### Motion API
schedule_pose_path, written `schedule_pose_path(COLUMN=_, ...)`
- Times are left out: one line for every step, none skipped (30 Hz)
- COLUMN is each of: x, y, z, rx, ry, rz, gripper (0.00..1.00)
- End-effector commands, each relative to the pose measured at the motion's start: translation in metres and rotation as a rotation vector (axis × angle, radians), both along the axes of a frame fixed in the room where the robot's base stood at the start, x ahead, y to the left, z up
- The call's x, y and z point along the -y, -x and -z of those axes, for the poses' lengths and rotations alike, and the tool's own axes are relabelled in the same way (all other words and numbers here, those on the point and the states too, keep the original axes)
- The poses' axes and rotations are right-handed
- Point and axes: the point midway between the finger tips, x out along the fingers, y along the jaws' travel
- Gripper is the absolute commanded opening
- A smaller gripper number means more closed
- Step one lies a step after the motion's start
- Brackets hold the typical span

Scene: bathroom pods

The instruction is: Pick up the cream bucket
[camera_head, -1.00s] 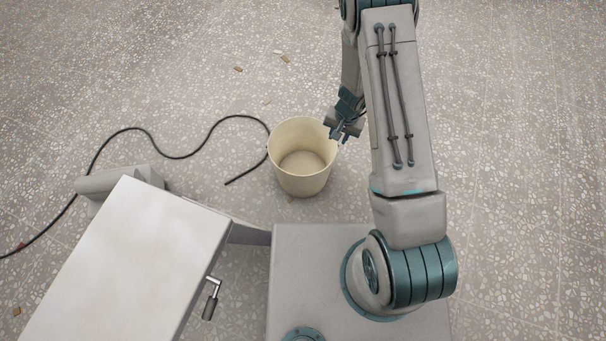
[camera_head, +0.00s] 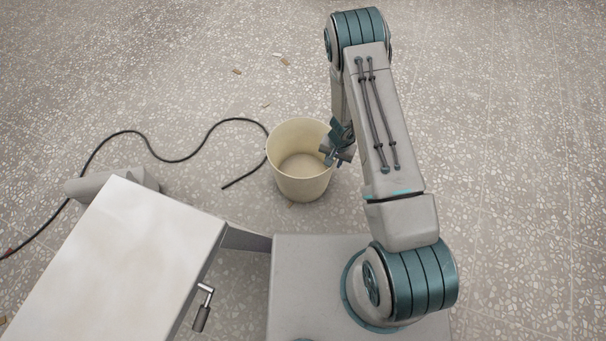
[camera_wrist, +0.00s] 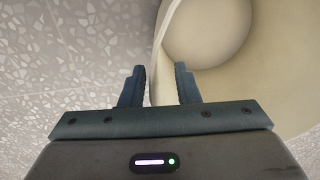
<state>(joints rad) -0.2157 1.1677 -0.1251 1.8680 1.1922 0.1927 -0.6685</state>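The cream bucket (camera_head: 298,187) stands upright and empty on the speckled floor, left of my arm in the head view. My gripper (camera_head: 332,157) is at the bucket's right rim. In the wrist view my gripper (camera_wrist: 161,84) is open, with its two fingers apart. The bucket's wall (camera_wrist: 158,45) runs into the gap between them, and the right finger lies over the bucket's inside (camera_wrist: 215,30). I cannot tell whether either finger touches the wall.
A white-topped table or box (camera_head: 120,260) with a small metal handle (camera_head: 203,308) stands at lower left. A black cable (camera_head: 180,159) curls over the floor left of the bucket. A grey object (camera_head: 105,185) lies behind the white top. The floor on the right is clear.

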Motion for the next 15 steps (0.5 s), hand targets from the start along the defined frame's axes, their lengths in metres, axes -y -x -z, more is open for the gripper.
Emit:
schedule_pose_path(x=-0.003, y=-0.002, z=0.013, rx=0.000, ry=0.000, rz=-0.003, gripper=0.29)
schedule_pose_path(x=-0.003, y=-0.002, z=0.017, rx=-0.001, ry=0.000, rz=-0.001, gripper=0.29)
schedule_pose_path(x=-0.003, y=-0.001, z=0.022, rx=-0.002, ry=-0.001, rz=0.000, gripper=0.29)
schedule_pose_path(x=-0.003, y=-0.001, z=0.025, rx=-0.002, ry=-0.001, rz=0.000, gripper=0.29)
schedule_pose_path(x=-0.003, y=-0.002, z=0.027, rx=-0.001, ry=0.000, rz=0.000, gripper=0.29)
schedule_pose_path(x=-0.003, y=-0.002, z=0.029, rx=0.000, ry=-0.001, rz=0.000, gripper=0.29)
schedule_pose_path(x=-0.004, y=-0.002, z=0.029, rx=0.000, ry=-0.001, rz=0.000, gripper=0.29)
schedule_pose_path(x=-0.004, y=-0.002, z=0.030, rx=0.000, ry=-0.001, rz=0.000, gripper=0.29)
schedule_pose_path(x=-0.004, y=-0.002, z=0.030, rx=0.000, ry=-0.001, rz=0.000, gripper=0.29)
schedule_pose_path(x=-0.004, y=-0.002, z=0.029, rx=0.000, ry=-0.001, rz=0.000, gripper=0.29)
schedule_pose_path(x=-0.004, y=-0.002, z=0.029, rx=0.000, ry=-0.001, rz=0.000, gripper=0.29)
schedule_pose_path(x=-0.004, y=-0.002, z=0.029, rx=0.000, ry=-0.001, rz=0.000, gripper=0.29)
schedule_pose_path(x=-0.004, y=-0.002, z=0.029, rx=0.000, ry=-0.001, rz=0.000, gripper=0.29)
schedule_pose_path(x=-0.004, y=-0.002, z=0.029, rx=0.000, ry=-0.001, rz=0.000, gripper=0.29)
schedule_pose_path(x=-0.004, y=-0.002, z=0.029, rx=0.000, ry=-0.001, rz=0.000, gripper=0.29)
